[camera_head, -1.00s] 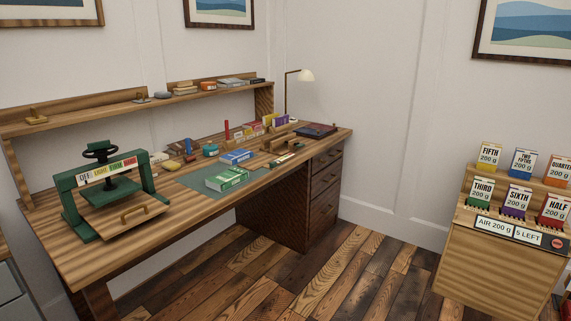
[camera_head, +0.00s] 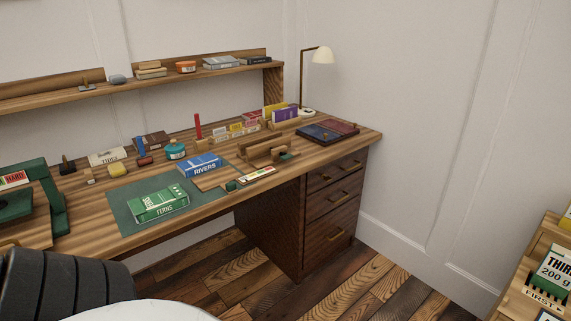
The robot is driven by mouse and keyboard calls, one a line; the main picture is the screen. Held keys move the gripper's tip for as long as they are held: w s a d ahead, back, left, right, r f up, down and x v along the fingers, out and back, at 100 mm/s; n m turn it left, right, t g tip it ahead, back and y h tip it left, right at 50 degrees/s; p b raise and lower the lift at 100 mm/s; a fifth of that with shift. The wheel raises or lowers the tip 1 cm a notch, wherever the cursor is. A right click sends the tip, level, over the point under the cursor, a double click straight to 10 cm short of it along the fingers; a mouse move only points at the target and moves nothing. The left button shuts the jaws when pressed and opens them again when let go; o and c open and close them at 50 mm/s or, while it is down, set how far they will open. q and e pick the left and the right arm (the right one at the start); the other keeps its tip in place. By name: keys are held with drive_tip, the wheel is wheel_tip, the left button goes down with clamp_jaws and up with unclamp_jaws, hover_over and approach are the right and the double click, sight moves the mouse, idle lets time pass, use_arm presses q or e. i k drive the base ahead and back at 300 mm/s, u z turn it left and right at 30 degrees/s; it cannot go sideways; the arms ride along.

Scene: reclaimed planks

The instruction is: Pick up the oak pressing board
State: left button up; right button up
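I cannot tell for certain which piece is the oak pressing board. A wooden board (camera_head: 28,235) lies at the green press, cut off by the left edge of the head view, with a bit of its handle showing. A small flat pale wooden piece (camera_head: 212,181) lies beside the blue RIVERS book (camera_head: 203,165). A wooden piece with upright parts (camera_head: 264,150) stands right of that book. Neither gripper is in view. A dark ribbed part and a white rounded part of my own body fill the lower left.
A green FERNS book (camera_head: 158,204) lies on a green mat (camera_head: 122,214) on the desk (camera_head: 92,235). The green press (camera_head: 50,200) stands at the left. Dark drawers (camera_head: 335,175) are under the desk's right end. A stand with packets (camera_head: 535,290) is at lower right. Floor between is clear.

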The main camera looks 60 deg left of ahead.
sight(224, 177)
drive_tip(key=u, duration=0.55)
drive_tip(key=i, duration=1.3)
drive_tip(key=u, duration=1.15)
